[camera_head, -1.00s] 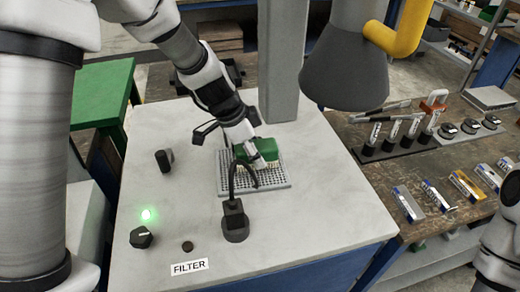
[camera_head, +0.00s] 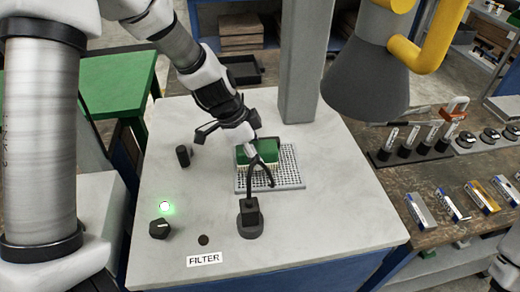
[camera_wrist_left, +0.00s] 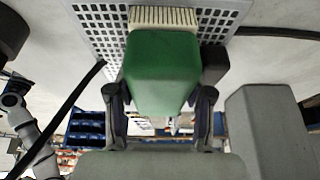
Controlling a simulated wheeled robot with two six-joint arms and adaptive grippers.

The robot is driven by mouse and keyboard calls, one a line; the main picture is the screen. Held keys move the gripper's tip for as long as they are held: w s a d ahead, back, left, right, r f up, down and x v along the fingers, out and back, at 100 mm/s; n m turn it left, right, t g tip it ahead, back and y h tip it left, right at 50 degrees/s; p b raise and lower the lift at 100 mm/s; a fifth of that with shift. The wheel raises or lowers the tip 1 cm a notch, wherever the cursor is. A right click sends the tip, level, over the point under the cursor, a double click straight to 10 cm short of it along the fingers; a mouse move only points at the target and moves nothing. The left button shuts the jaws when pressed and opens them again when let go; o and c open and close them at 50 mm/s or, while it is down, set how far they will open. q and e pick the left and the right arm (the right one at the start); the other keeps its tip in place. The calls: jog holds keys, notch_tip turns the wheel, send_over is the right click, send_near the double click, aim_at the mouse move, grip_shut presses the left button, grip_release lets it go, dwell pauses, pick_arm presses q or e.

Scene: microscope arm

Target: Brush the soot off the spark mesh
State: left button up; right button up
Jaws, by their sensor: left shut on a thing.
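The spark mesh (camera_head: 290,172) is a pale perforated plate lying on the white worktop. My left gripper (camera_head: 250,143) is shut on a green brush (camera_head: 265,150), over the left and back part of the mesh. In the left wrist view the green brush (camera_wrist_left: 163,70) sits between the two fingers, and its cream bristles (camera_wrist_left: 163,17) lie over the mesh (camera_wrist_left: 98,22). The bristles appear to touch the mesh, but I cannot be sure. I cannot make out soot on the holes that show. My right gripper is out of view.
A black stand with a curved arm (camera_head: 250,218) rises just in front of the mesh. A grey column (camera_head: 302,65) and a large grey hood (camera_head: 365,80) stand behind and right. A small black post (camera_head: 183,156) and a knob (camera_head: 159,229) by a green light (camera_head: 165,206) are left.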

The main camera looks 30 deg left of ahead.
pick_arm(q)
jog(key=shift+d+r, duration=0.1)
jog(key=shift+r, duration=0.1)
notch_tip(320, 180, up, 5)
jog(key=p, duration=0.3)
jog(key=shift+f+p, duration=0.1)
jog(key=shift+p, duration=0.3)
jog(key=shift+f, duration=0.1)
jog(key=shift+w, duration=0.1)
